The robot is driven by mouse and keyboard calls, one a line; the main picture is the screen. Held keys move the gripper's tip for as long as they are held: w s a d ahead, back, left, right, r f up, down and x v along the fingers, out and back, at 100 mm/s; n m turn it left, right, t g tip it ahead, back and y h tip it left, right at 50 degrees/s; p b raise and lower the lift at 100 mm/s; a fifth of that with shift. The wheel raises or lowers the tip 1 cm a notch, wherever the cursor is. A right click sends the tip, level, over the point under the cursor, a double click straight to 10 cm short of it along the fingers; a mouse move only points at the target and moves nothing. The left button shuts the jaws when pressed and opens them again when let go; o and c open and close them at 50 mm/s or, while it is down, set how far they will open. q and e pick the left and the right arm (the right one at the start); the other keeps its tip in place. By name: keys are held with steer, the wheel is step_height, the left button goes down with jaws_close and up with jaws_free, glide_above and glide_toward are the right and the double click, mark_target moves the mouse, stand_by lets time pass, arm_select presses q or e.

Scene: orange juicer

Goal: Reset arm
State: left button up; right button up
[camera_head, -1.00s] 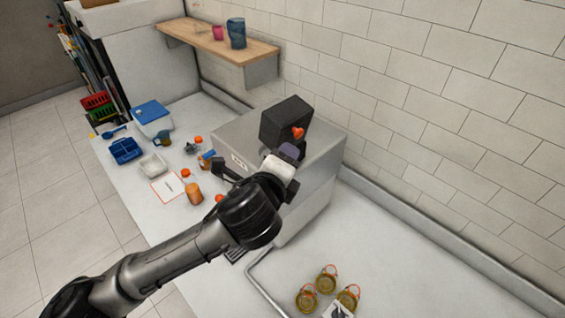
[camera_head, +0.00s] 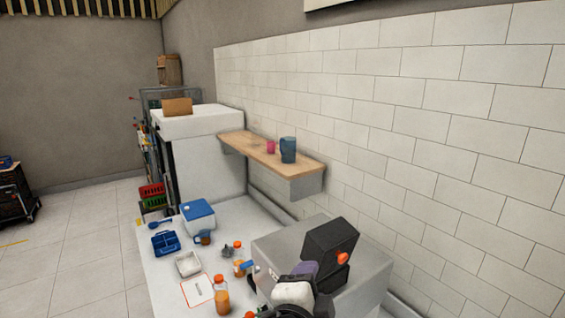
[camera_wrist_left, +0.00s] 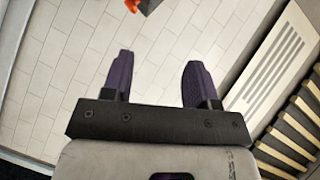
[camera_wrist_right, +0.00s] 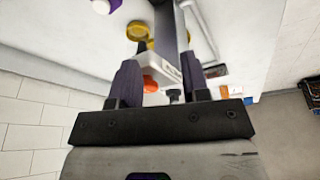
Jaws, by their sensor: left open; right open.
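My left gripper (camera_head: 308,268), with a white palm and purple fingers, shows at the bottom of the head view, beside the black upper part of the juicer (camera_head: 330,243). In the left wrist view its fingers (camera_wrist_left: 157,70) are apart with nothing between them. An orange piece shows at the top edge there. My right gripper (camera_wrist_right: 160,72) shows only in its own wrist view. Its fingers are apart, with a white and grey part and an orange spot seen between and beyond them. I cannot tell whether they touch it.
The counter holds an orange bottle (camera_head: 221,295), a white tray (camera_head: 188,264), a blue caddy (camera_head: 165,243) and a blue-lidded box (camera_head: 198,217). A wooden shelf (camera_head: 262,157) with cups is on the tiled wall. A yellow-lidded jar (camera_wrist_right: 138,30) shows in the right wrist view.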

arm_select(q)
steer(key=s+a+r+n+t+p, duration=0.1)
steer(key=s+a+r+n, duration=0.3)
steer(key=a+r+n, duration=0.25)
steer(key=s+a+f+n+g+y+p, duration=0.35)
steer(key=a+f+n, duration=0.35)
steer(key=a+f, duration=0.6)
steer(key=s+a+f+n+g+y+p, duration=0.2)
steer(key=s+a+f+g+p, duration=0.3)
steer(key=s+f, duration=0.65)
steer(key=s+a+f+g+p, duration=0.1)
steer(key=s+a+f+g, duration=0.1)
steer(key=s+f, duration=0.9)
steer(key=s+g, duration=0.1)
steer(key=s, duration=0.2)
steer(key=shift+s+f+n, duration=0.2)
steer(key=shift+s+n, duration=0.1)
steer(key=shift+n, duration=0.05)
steer(key=shift+g, duration=0.25)
